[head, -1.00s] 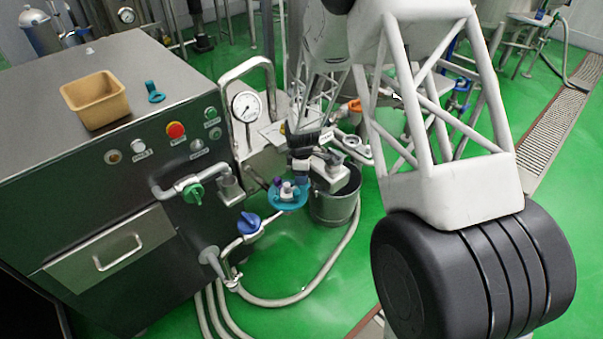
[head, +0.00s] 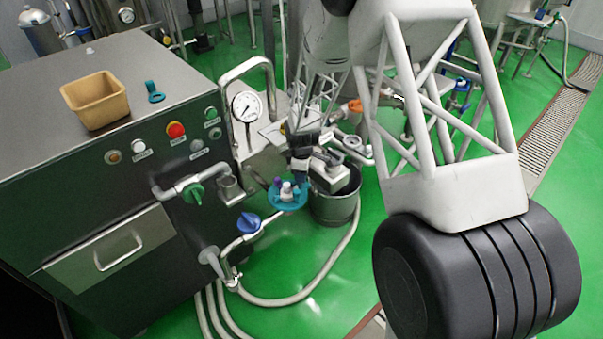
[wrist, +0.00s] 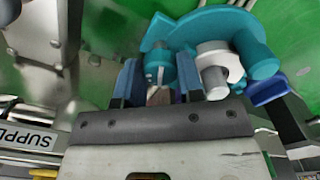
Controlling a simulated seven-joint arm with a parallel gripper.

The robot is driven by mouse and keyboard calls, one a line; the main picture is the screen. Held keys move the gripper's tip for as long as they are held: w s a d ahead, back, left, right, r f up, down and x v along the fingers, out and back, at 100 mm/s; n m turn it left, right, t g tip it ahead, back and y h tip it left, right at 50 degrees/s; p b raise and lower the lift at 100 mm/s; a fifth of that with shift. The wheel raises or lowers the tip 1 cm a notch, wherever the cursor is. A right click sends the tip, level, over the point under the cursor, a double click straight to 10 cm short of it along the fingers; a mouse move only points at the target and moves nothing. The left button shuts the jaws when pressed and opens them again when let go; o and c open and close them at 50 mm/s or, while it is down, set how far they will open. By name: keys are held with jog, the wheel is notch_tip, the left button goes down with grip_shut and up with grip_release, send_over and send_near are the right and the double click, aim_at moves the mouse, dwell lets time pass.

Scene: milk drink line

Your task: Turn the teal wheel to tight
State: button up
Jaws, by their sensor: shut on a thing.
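The teal wheel (head: 281,203) is low in front of the machine, left of the metal bucket. A pale hub stands at its middle. My gripper (head: 299,178) reaches down to the wheel's far right side in the head view. In the wrist view, the teal wheel (wrist: 205,28) lies just beyond my fingers. My gripper (wrist: 158,84) is shut on a teal upright grip of the wheel, with a blue finger on each side. The pale hub (wrist: 216,68) is to the right of the fingers. No tightness marking is readable.
A metal bucket (head: 334,211) stands close to the right of the wheel. A blue valve handle (head: 249,223), a green valve handle (head: 194,193) and a pressure gauge (head: 247,107) are nearby. A hose (head: 310,294) curves over open green floor.

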jog(key=m, duration=0.5)
jog(key=shift+m, duration=0.4)
jog(key=m, duration=1.7)
jog(key=shift+a, duration=0.1)
jog(key=o, duration=0.9)
